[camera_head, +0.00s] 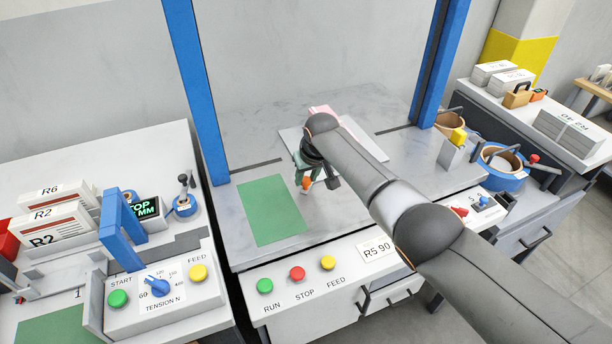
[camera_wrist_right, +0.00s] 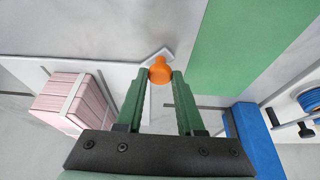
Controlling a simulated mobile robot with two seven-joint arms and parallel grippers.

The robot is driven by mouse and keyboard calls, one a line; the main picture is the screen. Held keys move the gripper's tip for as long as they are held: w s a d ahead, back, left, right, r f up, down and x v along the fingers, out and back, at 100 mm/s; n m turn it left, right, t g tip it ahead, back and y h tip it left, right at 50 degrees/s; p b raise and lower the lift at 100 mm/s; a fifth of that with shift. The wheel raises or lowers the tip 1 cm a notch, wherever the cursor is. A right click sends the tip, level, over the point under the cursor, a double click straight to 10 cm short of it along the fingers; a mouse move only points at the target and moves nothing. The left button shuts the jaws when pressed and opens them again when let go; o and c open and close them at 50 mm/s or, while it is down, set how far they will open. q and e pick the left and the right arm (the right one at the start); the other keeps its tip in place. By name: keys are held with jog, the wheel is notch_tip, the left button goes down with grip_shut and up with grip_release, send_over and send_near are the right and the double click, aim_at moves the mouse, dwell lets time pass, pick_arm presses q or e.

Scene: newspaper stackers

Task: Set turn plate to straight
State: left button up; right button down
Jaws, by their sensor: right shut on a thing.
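The turn plate (camera_head: 370,140) is a pale flat plate on the middle table, partly hidden by my right arm. Its edges look angled to the table's edges in the head view. My right gripper (camera_head: 306,180) points down at the plate's near side. In the right wrist view, my right gripper (camera_wrist_right: 159,76) has its green fingers shut on an orange knob (camera_wrist_right: 160,70), which stands at a pale corner piece. The orange knob also shows in the head view (camera_head: 306,183). My left gripper is not in view.
A pink strapped bundle (camera_wrist_right: 75,100) lies on the plate behind my arm. A green mat (camera_head: 270,210) lies left of the gripper. Blue posts (camera_head: 196,80) flank the table. RUN, STOP and FEED buttons (camera_head: 297,273) line the front. A tension panel (camera_head: 155,295) stands at left.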

jog(key=shift+w+a+r, duration=0.15)
jog(key=shift+a+r, duration=0.05)
jog(key=c, duration=0.9)
grip_release()
jog(key=o, duration=0.3)
jog(key=shift+f, duration=0.1)
jog(key=shift+o, duration=0.3)
jog(key=shift+s+d+r+p, duration=0.1)
jog(key=shift+s+r+p, duration=0.1)
jog(key=shift+r+p, duration=0.25)
jog(key=p+v, duration=0.1)
jog(key=v, duration=1)
jog(key=shift+s+r, duration=0.2)
